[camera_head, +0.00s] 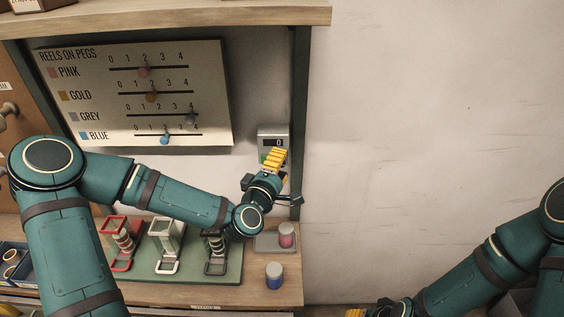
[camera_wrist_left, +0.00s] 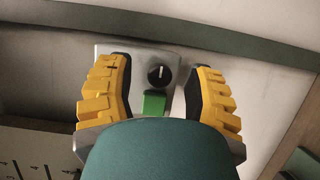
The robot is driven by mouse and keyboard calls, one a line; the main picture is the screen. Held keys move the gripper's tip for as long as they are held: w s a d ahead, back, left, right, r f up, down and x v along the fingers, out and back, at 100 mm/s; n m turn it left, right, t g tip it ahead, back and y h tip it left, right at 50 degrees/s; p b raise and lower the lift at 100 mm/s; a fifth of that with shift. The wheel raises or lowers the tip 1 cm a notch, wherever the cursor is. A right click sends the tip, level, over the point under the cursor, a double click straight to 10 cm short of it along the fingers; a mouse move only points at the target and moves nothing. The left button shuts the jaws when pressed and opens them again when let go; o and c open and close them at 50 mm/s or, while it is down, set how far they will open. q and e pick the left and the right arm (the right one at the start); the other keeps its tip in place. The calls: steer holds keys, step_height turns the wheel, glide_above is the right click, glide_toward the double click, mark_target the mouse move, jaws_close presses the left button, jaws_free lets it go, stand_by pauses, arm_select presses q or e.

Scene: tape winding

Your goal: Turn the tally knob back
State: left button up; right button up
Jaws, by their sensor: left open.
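The tally box (camera_head: 273,132) is a grey metal unit on the post at the back, with a dark display that appears to read 0. In the left wrist view its round black knob (camera_wrist_left: 158,76) has a white pointer line standing roughly upright. A green tab (camera_wrist_left: 153,103) sits just below the knob. My left gripper (camera_head: 275,158) is in front of the box; in the wrist view its yellow fingers (camera_wrist_left: 163,68) are spread on either side of the knob, with gaps on both sides. My right gripper (camera_head: 356,312) shows only a yellow sliver at the bottom edge.
A board (camera_head: 205,85) with sliding pegs hangs left of the box. On the bench below are a green mat (camera_head: 190,272) with several reel stands, a grey tray (camera_head: 265,241) holding a pink-banded reel (camera_head: 287,236), and a blue-banded reel (camera_head: 274,277). The wall at right is clear.

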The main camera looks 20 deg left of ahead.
arm_select(q)
steer(key=shift+o, duration=0.2)
steer(key=shift+s, duration=0.1)
arm_select(e)
steer(key=shift+s, duration=0.1)
arm_select(q)
jaws_close()
arm_select(e)
steer(key=shift+f, duration=0.15)
arm_select(q)
steer(key=shift+d+f+n+t+y+b, duration=0.1)
steer(key=shift+n+t+y+b, duration=0.9)
steer(key=shift+n+b, duration=2.1)
steer(key=shift+n+t+y+b, duration=0.25)
steer(key=shift+n+y+b, duration=1.45)
steer(key=shift+n, duration=2.6)
steer(key=shift+d+f+n+t+y+b, duration=0.1)
steer(key=shift+n+t+y+b, duration=0.9)
steer(key=shift+n+b, duration=2.1)
arm_select(e)
step_height(320, 180, down, 14)
steer(key=s+p, duration=0.1)
steer(key=shift+a+f, duration=0.2)
steer(key=shift+f, duration=0.05)
arm_select(q)
steer(key=shift+r+n+g+y, duration=0.15)
steer(key=shift+n+g+y, duration=0.35)
steer(key=shift+n, duration=0.4)
arm_select(e)
steer(key=shift+f, duration=0.1)
